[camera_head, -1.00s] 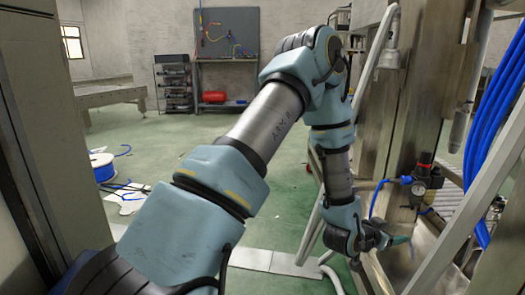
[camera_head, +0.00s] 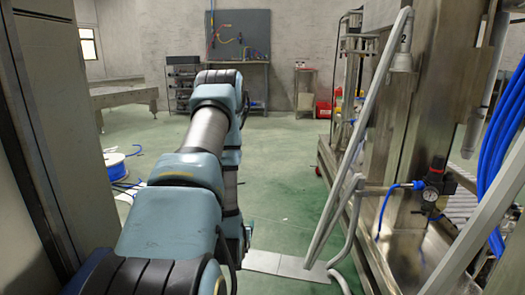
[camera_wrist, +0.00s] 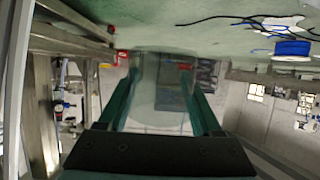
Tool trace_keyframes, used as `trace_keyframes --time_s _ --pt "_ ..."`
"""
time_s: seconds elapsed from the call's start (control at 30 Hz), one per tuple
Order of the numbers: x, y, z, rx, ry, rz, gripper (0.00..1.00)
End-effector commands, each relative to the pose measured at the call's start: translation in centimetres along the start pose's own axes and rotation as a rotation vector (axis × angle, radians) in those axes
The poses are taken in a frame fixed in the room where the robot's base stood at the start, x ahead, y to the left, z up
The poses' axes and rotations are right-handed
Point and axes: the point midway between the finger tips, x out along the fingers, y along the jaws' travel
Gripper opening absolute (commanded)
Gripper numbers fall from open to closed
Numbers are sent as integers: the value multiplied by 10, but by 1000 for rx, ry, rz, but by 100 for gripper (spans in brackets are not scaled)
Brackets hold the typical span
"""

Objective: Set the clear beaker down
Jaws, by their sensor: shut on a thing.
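My gripper (camera_wrist: 163,74) shows in the wrist view with its two teal fingers on either side of the clear beaker (camera_wrist: 160,98). It is shut on the beaker, and the room shows through the glass. The wrist view is upside down, with the green floor at the top. In the head view my arm reaches forward and then down, and only a bit of my gripper (camera_head: 247,236) shows past it, low over the floor. The beaker is hidden in that view.
A steel machine frame (camera_head: 400,175) with a slanted pipe and blue hoses stands at right. A grey cabinet (camera_head: 45,120) is close at left. A blue cable reel (camera_head: 112,166) lies on the floor. A metal table (camera_head: 122,94) and workbench stand at the back. Green floor (camera_head: 285,165) between is clear.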

Motion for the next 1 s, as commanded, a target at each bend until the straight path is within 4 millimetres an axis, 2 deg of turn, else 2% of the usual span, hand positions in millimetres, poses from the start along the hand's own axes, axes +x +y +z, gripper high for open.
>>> trace_keyframes --time_s 0.03,0.17,0.2,0.43,0.67,1.0 --pt "-2 -13 2 -9 0 -25 13" --pt "-8 -36 2 -30 -1 -70 13" --pt "-10 -33 -6 -28 0 -64 13" --pt "-20 -33 -31 -27 0 -63 13" --pt "-39 -32 -76 -26 0 -62 13" --pt "-70 -32 -152 -26 0 -62 13"
